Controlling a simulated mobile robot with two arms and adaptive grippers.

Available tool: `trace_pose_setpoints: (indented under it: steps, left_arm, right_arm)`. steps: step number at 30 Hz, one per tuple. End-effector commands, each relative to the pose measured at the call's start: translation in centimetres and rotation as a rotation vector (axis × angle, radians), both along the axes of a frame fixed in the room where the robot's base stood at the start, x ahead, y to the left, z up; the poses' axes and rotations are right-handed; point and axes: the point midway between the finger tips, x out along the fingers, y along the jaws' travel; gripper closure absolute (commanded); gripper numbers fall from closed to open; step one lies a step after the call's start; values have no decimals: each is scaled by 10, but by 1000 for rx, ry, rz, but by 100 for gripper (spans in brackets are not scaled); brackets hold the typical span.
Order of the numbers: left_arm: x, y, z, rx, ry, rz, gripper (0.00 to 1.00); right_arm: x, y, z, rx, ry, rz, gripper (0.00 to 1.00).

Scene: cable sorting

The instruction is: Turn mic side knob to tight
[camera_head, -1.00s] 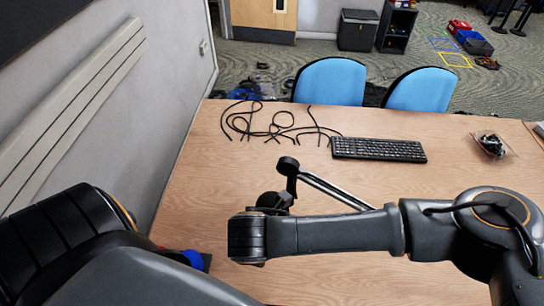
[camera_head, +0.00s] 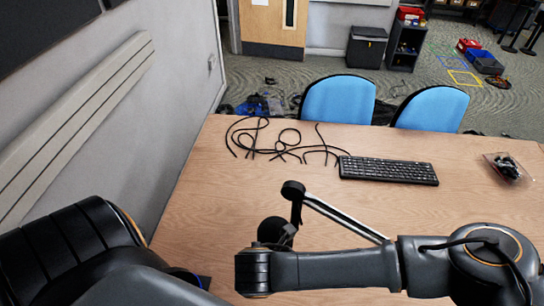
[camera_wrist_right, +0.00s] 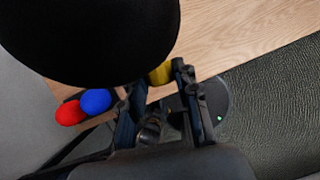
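The microphone stand's boom arm (camera_head: 345,217) rises from behind my right arm in the head view, with a dark joint (camera_head: 293,190) at its upper end. A round black microphone head (camera_head: 275,231) hangs beside that joint, partly hidden by my right arm. In the right wrist view, a large black rounded shape (camera_wrist_right: 90,35), probably the microphone, fills the upper left. My right gripper (camera_wrist_right: 161,80) is there with its fingers apart, just below this shape. I cannot make out the side knob clearly. My left gripper is out of view.
A red ball (camera_wrist_right: 70,113), a blue ball (camera_wrist_right: 96,101) and a yellow thing (camera_wrist_right: 160,73) lie near the right gripper. On the table (camera_head: 210,215) are cables (camera_head: 285,145), a keyboard (camera_head: 388,170) and a clear bag (camera_head: 507,167). A wall stands at left.

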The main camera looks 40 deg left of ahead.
Motion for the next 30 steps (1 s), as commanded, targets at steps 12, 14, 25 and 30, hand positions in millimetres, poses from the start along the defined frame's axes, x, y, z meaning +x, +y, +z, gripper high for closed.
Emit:
trace_pose_setpoints:
  steps: [12,14,25,30]
  left_arm:
    - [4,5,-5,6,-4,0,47]
    - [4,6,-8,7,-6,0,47]
    - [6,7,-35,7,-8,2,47]
    - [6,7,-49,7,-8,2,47]
  right_arm:
    - [1,-2,-1,52,20,-2,100]
    - [2,-2,-2,80,31,-1,100]
    - [4,-7,-5,331,128,-2,100]
    - [5,-8,-5,436,169,-3,100]
